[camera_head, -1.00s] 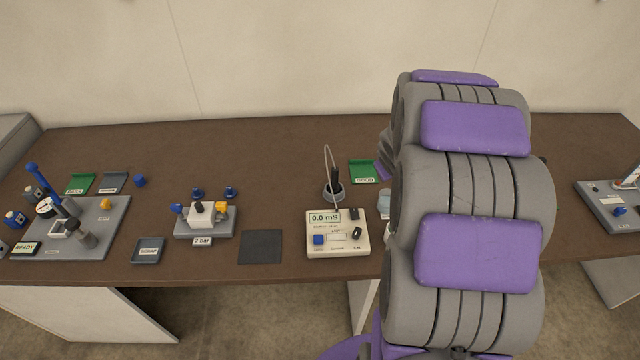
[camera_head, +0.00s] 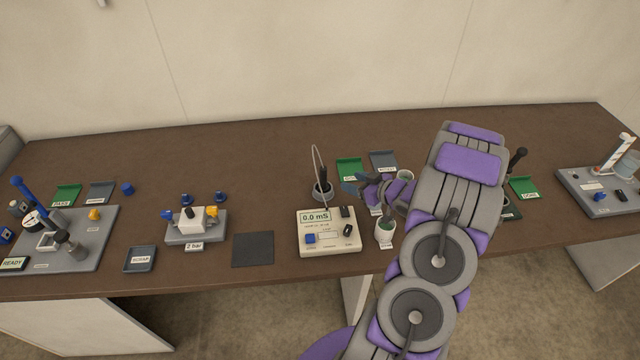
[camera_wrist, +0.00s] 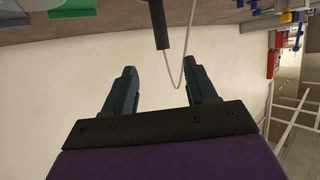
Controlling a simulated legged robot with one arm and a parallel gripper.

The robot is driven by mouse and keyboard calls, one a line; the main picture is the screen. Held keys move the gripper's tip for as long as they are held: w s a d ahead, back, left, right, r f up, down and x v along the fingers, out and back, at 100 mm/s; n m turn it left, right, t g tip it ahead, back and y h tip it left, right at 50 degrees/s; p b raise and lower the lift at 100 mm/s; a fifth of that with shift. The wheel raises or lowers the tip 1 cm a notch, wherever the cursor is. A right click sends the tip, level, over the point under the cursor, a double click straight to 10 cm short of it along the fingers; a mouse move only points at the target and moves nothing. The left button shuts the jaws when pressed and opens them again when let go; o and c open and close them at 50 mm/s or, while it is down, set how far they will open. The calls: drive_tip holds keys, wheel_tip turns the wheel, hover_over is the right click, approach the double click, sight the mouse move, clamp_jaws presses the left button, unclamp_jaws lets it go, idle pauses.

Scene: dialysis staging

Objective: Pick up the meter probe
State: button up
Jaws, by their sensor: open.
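The meter probe (camera_head: 322,176) stands upright in a dark round holder (camera_head: 322,194) behind the cream meter (camera_head: 328,243), whose display reads 0.0 mS. A thin pale cable loops above it. In the wrist view the dark probe handle (camera_wrist: 162,27) hangs from the top edge, beyond and between the fingertips, with its cable (camera_wrist: 186,50) curving to the right. My gripper (camera_head: 357,186) is open and empty, to the right of the probe and apart from it. Its two dark fingers also show in the wrist view (camera_wrist: 163,82).
A white cup (camera_head: 385,232) stands right of the meter. Green (camera_head: 349,170) and grey (camera_head: 383,160) trays lie behind my gripper. A dark mat (camera_head: 253,250) and a valve block (camera_head: 196,225) are to the left. The back of the table is mostly clear.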

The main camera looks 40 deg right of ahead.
sight(326, 174)
drive_tip(key=b+x, duration=0.2)
drive_tip(key=x, duration=0.8)
drive_tip(key=shift+s+a, duration=0.1)
drive_tip(key=shift+b+x, duration=1.3)
drive_tip(key=shift+x, duration=2)
drive_tip(key=shift+r, duration=0.25)
clamp_jaws()
